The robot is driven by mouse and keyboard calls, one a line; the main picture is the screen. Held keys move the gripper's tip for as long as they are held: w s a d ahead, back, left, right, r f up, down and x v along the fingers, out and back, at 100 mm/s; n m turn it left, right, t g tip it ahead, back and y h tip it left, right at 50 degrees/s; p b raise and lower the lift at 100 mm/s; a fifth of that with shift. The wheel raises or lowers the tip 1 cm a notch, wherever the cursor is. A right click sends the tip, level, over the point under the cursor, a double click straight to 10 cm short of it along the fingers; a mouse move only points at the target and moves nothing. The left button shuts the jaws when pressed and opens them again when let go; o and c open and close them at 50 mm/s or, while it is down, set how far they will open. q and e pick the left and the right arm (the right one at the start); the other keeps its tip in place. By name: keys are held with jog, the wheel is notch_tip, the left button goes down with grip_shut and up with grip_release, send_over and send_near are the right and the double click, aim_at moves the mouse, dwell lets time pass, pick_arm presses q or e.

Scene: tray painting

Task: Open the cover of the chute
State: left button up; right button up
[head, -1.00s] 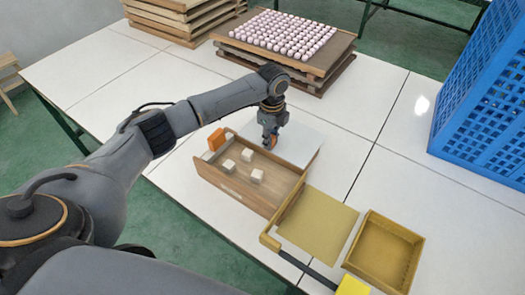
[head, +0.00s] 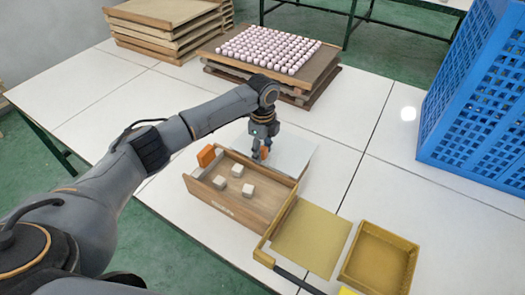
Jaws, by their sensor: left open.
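A wooden box-like chute (head: 235,205) stands on the table, with a few white cubes (head: 236,170) inside it. An orange block (head: 206,155) sits at its left end beside a grey strip. A pale flat panel (head: 290,157) lies at the chute's back right; I cannot tell whether it is the cover. My left gripper (head: 262,153) points down, open, at the chute's back edge beside the pale panel. An orange part shows at its fingertips. I cannot tell whether it touches the chute or the panel. My right gripper is not in view.
A tray of small pink pieces (head: 268,48) rests on stacked boards behind. More wooden trays (head: 165,25) are stacked at the back left. A blue crate (head: 475,120) stands at the right. A yellow panel (head: 313,237) and yellow tray (head: 380,256) lie in front right.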

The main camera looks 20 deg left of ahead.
pick_arm(q)
notch_tip(320, 180, up, 12)
jog(key=shift+f, duration=0.25)
dwell(0.5)
